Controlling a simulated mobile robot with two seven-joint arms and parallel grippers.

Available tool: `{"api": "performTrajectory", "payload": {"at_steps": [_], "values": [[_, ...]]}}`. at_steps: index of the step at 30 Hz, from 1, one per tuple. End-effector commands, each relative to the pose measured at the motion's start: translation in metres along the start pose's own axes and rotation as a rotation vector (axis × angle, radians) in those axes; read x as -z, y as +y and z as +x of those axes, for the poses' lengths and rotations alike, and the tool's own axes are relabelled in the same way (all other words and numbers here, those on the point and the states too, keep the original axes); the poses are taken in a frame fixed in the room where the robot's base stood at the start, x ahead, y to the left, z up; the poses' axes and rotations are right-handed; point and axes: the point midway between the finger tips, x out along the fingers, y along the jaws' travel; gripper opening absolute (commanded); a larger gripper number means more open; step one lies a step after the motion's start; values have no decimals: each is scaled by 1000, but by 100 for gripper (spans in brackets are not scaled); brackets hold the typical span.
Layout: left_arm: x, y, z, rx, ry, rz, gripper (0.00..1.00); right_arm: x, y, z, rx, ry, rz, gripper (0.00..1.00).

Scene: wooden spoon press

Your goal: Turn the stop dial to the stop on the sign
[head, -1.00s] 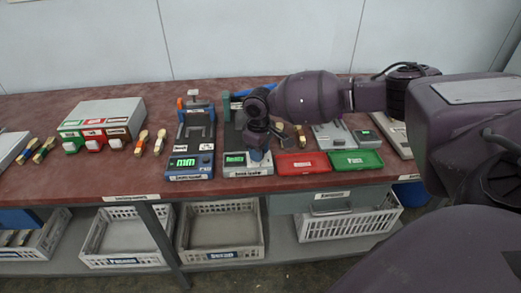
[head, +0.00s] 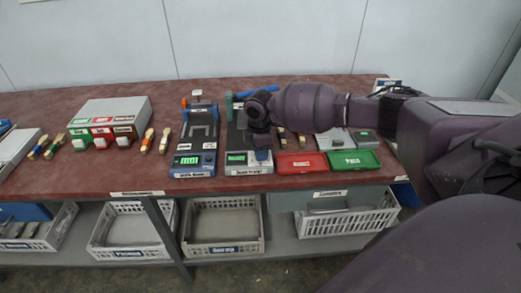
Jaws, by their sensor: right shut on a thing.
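My right gripper (head: 262,157) points down at the right side of the front box of the second press station (head: 249,169). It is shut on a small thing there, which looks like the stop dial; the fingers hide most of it. Beside the gripper is a lit green display (head: 236,158), too small to read. A small white sign (head: 388,84) stands at the back right of the bench, partly behind my arm; its text is not legible. My left gripper is not in view.
A blue press station (head: 193,160) stands just left. A red tray (head: 302,163) and a green tray (head: 353,162) lie close on the right. A grey box with coloured fronts (head: 112,120) and several brushes are further left. Crates sit below the bench.

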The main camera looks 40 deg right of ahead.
Motion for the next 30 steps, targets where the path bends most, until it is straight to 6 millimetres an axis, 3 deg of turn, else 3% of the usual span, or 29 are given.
{"api": "performTrajectory", "payload": {"at_steps": [20,21,23,30], "values": [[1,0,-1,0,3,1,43,0,-1,1,2,0,-69,10],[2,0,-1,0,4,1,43,0,-1,1,2,0,-69,35],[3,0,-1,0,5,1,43,0,-1,1,2,0,-69,44],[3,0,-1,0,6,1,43,0,0,0,1,0,-68,44]]}}
